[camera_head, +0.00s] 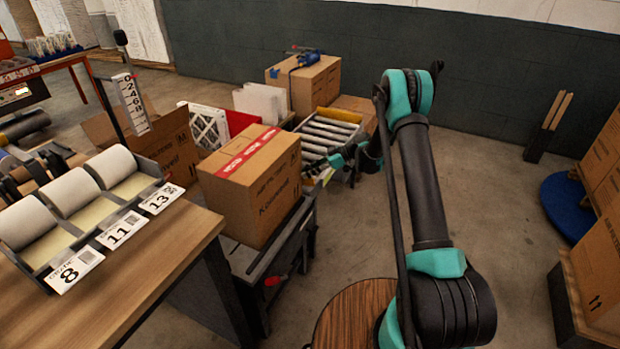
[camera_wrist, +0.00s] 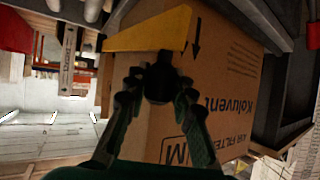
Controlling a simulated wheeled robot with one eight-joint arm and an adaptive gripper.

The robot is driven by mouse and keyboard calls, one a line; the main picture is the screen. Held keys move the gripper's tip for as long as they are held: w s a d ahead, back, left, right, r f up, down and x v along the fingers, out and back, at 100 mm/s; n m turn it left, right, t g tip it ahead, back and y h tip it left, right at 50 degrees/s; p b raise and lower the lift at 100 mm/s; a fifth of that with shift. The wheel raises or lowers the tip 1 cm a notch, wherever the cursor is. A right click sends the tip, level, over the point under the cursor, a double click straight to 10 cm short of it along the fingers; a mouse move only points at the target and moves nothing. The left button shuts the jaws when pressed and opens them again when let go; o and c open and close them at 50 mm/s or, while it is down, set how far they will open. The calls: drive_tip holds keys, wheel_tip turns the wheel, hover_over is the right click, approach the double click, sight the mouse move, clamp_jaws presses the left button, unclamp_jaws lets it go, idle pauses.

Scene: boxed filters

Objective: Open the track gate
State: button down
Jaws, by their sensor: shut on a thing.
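The track gate shows in the wrist view as a yellow plate (camera_wrist: 150,32) with a dark knob (camera_wrist: 160,78) by it. In the head view a small yellow strip of the gate (camera_head: 325,177) shows at the end of the track, right of the large carton. My gripper (camera_wrist: 160,84) has its two fingers on either side of the knob and is shut on it. In the head view my gripper (camera_head: 334,161) is small and partly hidden by my arm. The carton (camera_head: 250,185) with red tape stands on the dark track close to the gate; its printed side also shows in the wrist view (camera_wrist: 225,85).
A roller conveyor (camera_head: 325,132) lies behind the gate, with cartons (camera_head: 303,82) around it. A wooden bench (camera_head: 150,245) with filter rolls in numbered slots stands at left. A blue round base (camera_head: 568,207) and stacked boxes are at right. Floor between is open.

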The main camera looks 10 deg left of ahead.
drive_tip(key=shift+r, duration=0.15)
drive_tip(key=c, duration=1.3)
unclamp_jaws()
drive_tip(key=shift+o, duration=0.2)
drive_tip(key=v, duration=1.2)
